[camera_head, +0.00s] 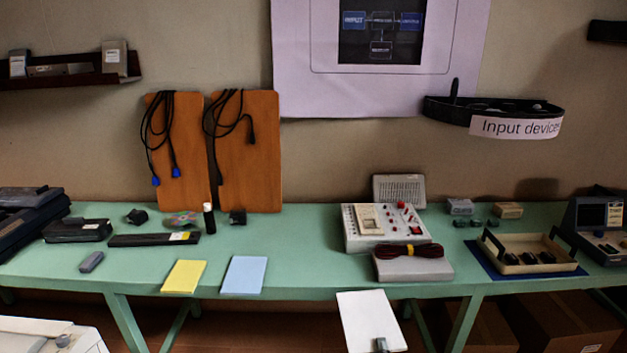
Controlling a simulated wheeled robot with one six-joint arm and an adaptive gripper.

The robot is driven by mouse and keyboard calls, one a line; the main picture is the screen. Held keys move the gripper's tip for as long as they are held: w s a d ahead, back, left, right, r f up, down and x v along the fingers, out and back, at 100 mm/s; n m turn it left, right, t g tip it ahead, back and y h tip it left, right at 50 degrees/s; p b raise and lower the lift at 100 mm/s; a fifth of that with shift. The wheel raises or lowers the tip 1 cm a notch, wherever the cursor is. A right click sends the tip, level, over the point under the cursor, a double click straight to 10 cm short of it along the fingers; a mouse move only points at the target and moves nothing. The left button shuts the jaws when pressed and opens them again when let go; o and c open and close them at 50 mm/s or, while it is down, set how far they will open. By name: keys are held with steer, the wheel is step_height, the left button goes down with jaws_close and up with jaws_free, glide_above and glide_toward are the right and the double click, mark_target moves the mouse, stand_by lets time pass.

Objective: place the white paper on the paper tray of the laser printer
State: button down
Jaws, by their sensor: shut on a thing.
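The white paper (370,315) is at the bottom centre, in front of the green table's front edge, with its upper part overlapping that edge in the picture. My gripper (381,344) shows only as a small grey tip at the paper's lower edge. It is shut on the paper; the rest of it is cut off by the frame. A white machine (40,338) is partly visible in the lower left corner. I cannot tell whether it is the laser printer, and no paper tray is clearly seen.
The green table (310,250) spans the view. A yellow pad (184,277) and a blue pad (244,275) lie near its front edge. A grey box with a coiled cable (413,267) stands behind the paper. Brown boxes (565,325) are under the table at right.

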steer(key=s+d+f, duration=0.1)
steer(key=s+f, duration=1.2)
steer(key=f, duration=0.4)
steer(key=shift+s+d+f, duration=0.15)
steer(key=shift+d+f, duration=0.05)
steer(key=shift+f, duration=0.15)
